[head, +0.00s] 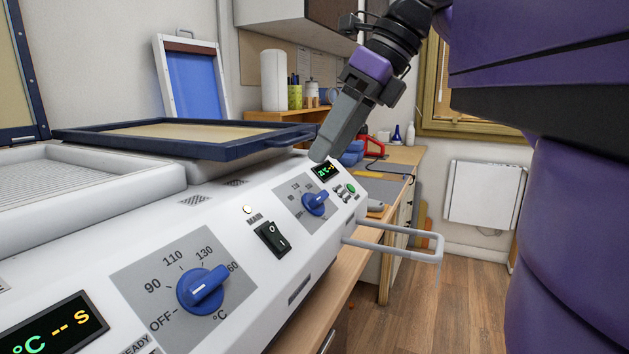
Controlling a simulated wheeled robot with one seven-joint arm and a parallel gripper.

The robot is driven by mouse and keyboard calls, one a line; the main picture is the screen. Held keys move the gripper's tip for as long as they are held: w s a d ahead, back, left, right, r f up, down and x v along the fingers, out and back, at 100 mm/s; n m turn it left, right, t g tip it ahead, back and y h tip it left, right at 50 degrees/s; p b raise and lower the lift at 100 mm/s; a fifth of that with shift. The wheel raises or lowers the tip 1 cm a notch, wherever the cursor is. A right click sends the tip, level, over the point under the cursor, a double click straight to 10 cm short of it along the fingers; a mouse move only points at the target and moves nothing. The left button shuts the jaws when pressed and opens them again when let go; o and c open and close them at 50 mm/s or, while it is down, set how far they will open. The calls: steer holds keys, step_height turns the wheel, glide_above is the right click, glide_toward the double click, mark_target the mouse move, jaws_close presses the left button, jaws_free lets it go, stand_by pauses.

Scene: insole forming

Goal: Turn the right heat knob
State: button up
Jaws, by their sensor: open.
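The right heat knob (315,203) is a blue dial on a grey plate at the far right end of the white machine's sloping front. Its pointer ridge points to the right. My gripper (322,152) comes down from the upper right, with its grey fingers above and behind this knob, apart from it, near the small right display (326,172). The fingers are seen from the side and overlap, so the gap between them is hidden. The gripper holds nothing visible. The left heat knob (203,289) is nearer, with its ridge pointing up-right, toward 160.
A black main switch (271,239) sits between the knobs. A blue-framed lid (190,136) lies over the machine's top, close to the gripper. A grey bar handle (400,245) sticks out at the right end. Air in front of the panel is clear.

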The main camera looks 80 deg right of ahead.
mark_target(323, 196)
steer(key=shift+g+h, duration=0.9)
steer(key=b+x, duration=0.1)
steer(key=x, duration=0.1)
steer(key=b+x, duration=0.2)
steer(key=x, duration=0.1)
steer(key=d+b+x, duration=0.1)
steer(key=b+x, duration=0.1)
steer(key=shift+s+f, duration=0.3)
steer(key=shift+f, duration=0.05)
steer(key=shift+c, duration=0.4)
steer(key=c, duration=1.3)
steer(key=shift+m, duration=0.3)
